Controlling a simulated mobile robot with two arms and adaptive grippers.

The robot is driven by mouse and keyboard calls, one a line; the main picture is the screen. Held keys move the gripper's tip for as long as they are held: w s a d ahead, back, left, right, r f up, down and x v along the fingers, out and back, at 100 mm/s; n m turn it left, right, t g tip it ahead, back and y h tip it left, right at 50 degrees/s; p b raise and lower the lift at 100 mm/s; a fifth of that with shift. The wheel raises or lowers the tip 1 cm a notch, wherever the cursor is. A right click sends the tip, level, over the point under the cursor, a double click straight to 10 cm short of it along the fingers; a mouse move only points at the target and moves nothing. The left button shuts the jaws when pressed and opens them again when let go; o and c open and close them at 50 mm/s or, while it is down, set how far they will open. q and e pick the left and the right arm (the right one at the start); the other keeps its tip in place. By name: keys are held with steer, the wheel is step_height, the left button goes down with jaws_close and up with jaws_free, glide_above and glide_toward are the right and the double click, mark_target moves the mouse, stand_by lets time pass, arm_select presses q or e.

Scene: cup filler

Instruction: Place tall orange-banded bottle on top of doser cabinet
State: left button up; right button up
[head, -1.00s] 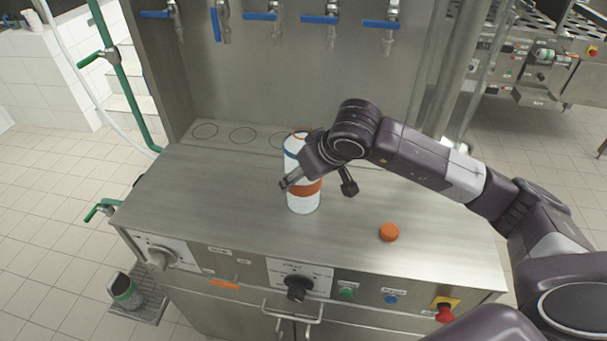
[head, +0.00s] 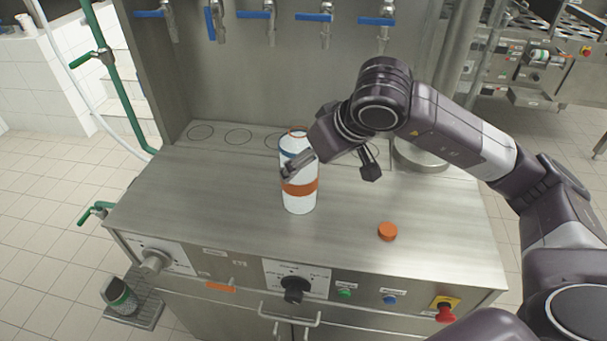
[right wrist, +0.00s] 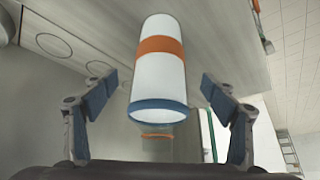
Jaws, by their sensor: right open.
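The tall white bottle with an orange band (head: 299,200) stands upright on the steel top of the doser cabinet (head: 200,185). It has a blue band near its shoulder and an orange ring at its neck. My right gripper (head: 291,169) is open at the bottle's upper part, above the orange band, and hides some of it. In the right wrist view the bottle (right wrist: 160,85) shows between the two spread fingers, with a gap on each side. My left gripper is not in view.
An orange cap (head: 387,231) lies on the cabinet top, right of the bottle. Blue-handled taps (head: 325,17) hang from the back panel. Knobs and a red emergency button (head: 445,313) line the front. A container (head: 122,297) sits on a low side shelf. The left cabinet top is clear.

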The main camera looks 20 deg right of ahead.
steer(key=shift+v, duration=1.9)
